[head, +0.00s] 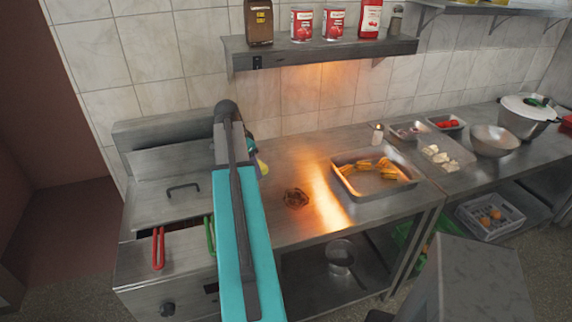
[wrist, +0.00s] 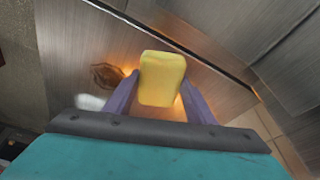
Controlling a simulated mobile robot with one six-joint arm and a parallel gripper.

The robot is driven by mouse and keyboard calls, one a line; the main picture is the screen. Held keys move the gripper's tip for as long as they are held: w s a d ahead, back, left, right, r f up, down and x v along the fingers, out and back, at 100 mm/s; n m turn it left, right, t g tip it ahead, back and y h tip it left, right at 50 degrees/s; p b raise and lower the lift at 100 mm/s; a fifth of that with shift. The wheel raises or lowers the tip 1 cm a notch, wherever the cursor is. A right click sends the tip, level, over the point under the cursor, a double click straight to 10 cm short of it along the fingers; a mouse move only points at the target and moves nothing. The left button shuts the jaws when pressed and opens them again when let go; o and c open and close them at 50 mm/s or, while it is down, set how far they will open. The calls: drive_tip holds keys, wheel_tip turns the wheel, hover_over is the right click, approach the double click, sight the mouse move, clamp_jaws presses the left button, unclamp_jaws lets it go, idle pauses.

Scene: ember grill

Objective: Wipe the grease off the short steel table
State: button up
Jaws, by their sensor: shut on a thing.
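The short steel table (head: 282,225) stands in the middle of the head view, beside the fryer. A dark brown grease patch (head: 296,198) lies on its top, left of a bright strip of light. The patch also shows in the wrist view (wrist: 107,76). My gripper (wrist: 160,100) is shut on a yellow sponge (wrist: 162,78). In the head view my arm hides most of the gripper, and only a bit of the sponge (head: 262,166) shows, left of and behind the patch. The sponge appears apart from the patch; its height above the table is unclear.
A steel tray (head: 345,187) of yellow food sits right of the patch, with a small shaker (head: 377,134) behind it. The fryer (head: 160,265) with red and green handles is at left. A wall shelf (head: 330,52) with cans and bottles hangs above.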

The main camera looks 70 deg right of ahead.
sight(295, 203)
drive_tip(key=s+d+m+p, duration=0.1)
drive_tip(key=s+d+m, duration=0.3)
drive_tip(key=s, duration=0.7)
drive_tip(key=shift+d+f+g+y, duration=0.4)
drive_tip(key=shift+d, duration=0.55)
drive_tip(key=shift+f, duration=0.2)
drive_tip(key=shift+f+b, duration=1.55)
drive_tip(key=shift+f, duration=1.25)
drive_tip(key=shift+f+b, duration=0.55)
drive_tip(key=shift+f, duration=0.45)
drive_tip(key=shift+s+a, duration=1.15)
drive_tip(key=shift+a, duration=0.3)
drive_tip(key=shift+s+a+f, duration=0.2)
drive_tip(key=shift+s+a, duration=1.05)
drive_tip(key=shift+a, duration=0.3)
